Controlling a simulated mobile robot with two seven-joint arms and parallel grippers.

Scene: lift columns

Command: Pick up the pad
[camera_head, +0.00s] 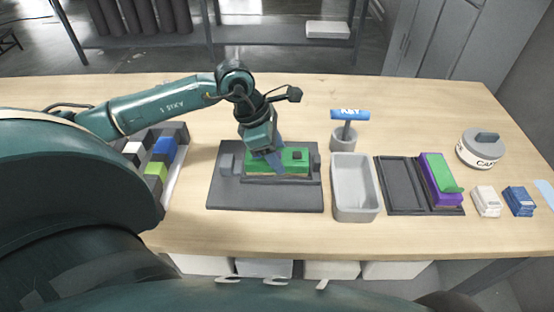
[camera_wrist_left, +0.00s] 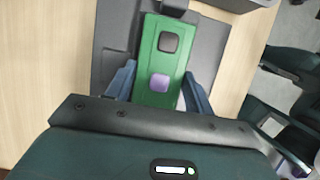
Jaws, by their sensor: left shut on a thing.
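A green board (camera_head: 292,157) lies in a dark fixture on a grey base plate. In the left wrist view the green board (camera_wrist_left: 158,64) carries a black square (camera_wrist_left: 168,42) and a small purple square pad (camera_wrist_left: 160,84). My left gripper (camera_head: 272,165) points down over the board's left part. In the left wrist view its two blue fingers (camera_wrist_left: 160,95) sit on either side of the green board, shut on it, with the purple pad between them. In the head view the gripper hides the purple pad. My right gripper is not in view.
Right of the base plate (camera_head: 225,196) stand an empty grey bin (camera_head: 354,212), a blue-handled tool in a holder (camera_head: 344,140), a dark tray (camera_head: 387,211) with a purple-and-green stack (camera_head: 440,180), a round canister (camera_head: 480,152) and small boxes. Left is a compartment tray (camera_head: 180,165) with coloured blocks.

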